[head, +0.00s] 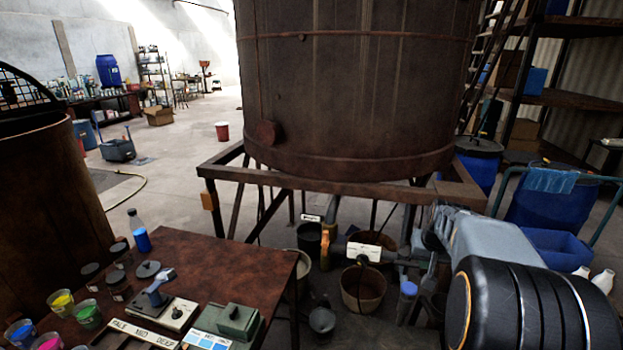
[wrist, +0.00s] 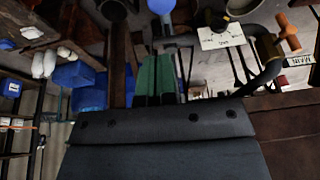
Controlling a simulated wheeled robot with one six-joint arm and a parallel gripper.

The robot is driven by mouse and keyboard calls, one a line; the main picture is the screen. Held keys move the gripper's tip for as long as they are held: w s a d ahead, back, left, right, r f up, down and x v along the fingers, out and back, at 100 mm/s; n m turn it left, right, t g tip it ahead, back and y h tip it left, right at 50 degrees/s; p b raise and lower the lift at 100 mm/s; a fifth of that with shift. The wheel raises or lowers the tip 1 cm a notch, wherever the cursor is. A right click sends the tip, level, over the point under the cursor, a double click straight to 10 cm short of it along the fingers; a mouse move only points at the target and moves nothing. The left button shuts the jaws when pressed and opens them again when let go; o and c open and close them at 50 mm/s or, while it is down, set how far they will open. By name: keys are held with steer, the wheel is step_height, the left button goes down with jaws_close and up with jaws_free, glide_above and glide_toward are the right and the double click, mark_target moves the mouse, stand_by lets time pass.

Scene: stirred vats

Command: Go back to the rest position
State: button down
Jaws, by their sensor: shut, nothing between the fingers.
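My gripper shows in the wrist view (wrist: 156,62) as two green fingers side by side, shut with nothing held between them. In the head view my arm reaches in from the lower right toward the space under the big vat. The gripper's fingers cannot be made out clearly there. The big brown vat (head: 350,90) stands on a rusty frame (head: 330,185). Under it are pipework with a white label (head: 370,248) and several buckets. The label also shows in the wrist view (wrist: 221,38), near an orange valve handle (wrist: 288,32).
A brown table (head: 235,262) at lower left holds colored cups, a grey-green box (head: 238,320) and a small tool (head: 157,294). A wooden bucket (head: 363,289) stands under the vat. Blue bins (head: 555,247) and white bottles (head: 603,281) are at right. Open floor lies behind left.

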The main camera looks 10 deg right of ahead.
steer(key=s+a+n, duration=0.2)
steer(key=s+a, duration=0.5)
steer(key=a, duration=0.4)
steer(key=s+a+r+n+y, duration=0.1)
steer(key=s+a+n, duration=0.2)
steer(key=s+a, duration=0.4)
steer(key=a, duration=0.4)
steer(key=shift+a+t, duration=0.15)
steer(key=shift+t, duration=0.15)
